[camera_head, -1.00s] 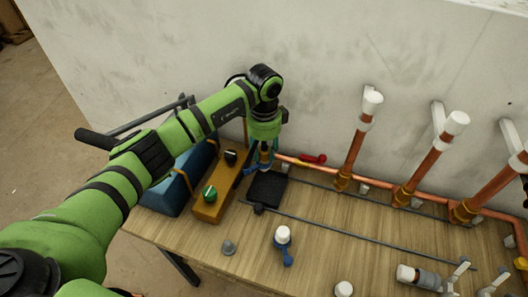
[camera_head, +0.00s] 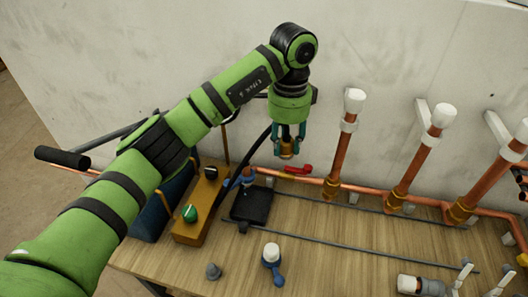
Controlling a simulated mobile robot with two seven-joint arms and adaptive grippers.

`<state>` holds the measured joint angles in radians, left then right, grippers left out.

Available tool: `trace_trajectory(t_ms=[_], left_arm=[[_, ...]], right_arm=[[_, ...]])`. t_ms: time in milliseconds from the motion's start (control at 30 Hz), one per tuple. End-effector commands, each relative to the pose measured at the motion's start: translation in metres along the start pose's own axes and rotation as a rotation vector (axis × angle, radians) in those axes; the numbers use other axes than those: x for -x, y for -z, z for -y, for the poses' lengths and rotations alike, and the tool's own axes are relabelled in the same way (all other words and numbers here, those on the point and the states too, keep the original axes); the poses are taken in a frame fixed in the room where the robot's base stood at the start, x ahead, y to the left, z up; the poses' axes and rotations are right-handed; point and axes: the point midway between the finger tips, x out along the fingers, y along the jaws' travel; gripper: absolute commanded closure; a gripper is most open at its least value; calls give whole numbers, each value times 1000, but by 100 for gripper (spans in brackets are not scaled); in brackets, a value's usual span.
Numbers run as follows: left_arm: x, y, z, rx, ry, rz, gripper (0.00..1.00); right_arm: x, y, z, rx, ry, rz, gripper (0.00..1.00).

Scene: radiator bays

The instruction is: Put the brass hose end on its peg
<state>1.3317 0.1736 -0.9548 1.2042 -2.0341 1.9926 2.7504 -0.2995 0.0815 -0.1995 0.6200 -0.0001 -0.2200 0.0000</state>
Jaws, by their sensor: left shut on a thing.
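My left gripper (camera_head: 287,150) is shut on the brass hose end (camera_head: 286,147). It points down and holds the hose end above the back of the workbench, in front of the wall. A dark hose (camera_head: 262,140) curves down and left from near the gripper. A small blue and copper-brown fitting (camera_head: 247,176) stands at a black square pad (camera_head: 252,205), left of and below the gripper. I cannot tell which thing is the hose end's peg. My right gripper is not in view.
A red-handled valve (camera_head: 298,169) is on the copper pipe just behind and below the gripper. Upright copper pipes with white caps (camera_head: 354,100) stand to the right. A yellow box (camera_head: 202,205) with knobs lies at left.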

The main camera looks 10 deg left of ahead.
Motion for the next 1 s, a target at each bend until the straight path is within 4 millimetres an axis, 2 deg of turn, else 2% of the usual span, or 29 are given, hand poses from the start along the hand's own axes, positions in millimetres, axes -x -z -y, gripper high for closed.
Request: trace_trajectory(t_ms=[100,233,1000], left_arm=[[7,12,-4,-1,0,-1,85],[15,16,-7,1,0,-1,85],[62,17,-6,2,0,0,85]], right_arm=[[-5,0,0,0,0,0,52],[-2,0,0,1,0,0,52],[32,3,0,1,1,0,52]])
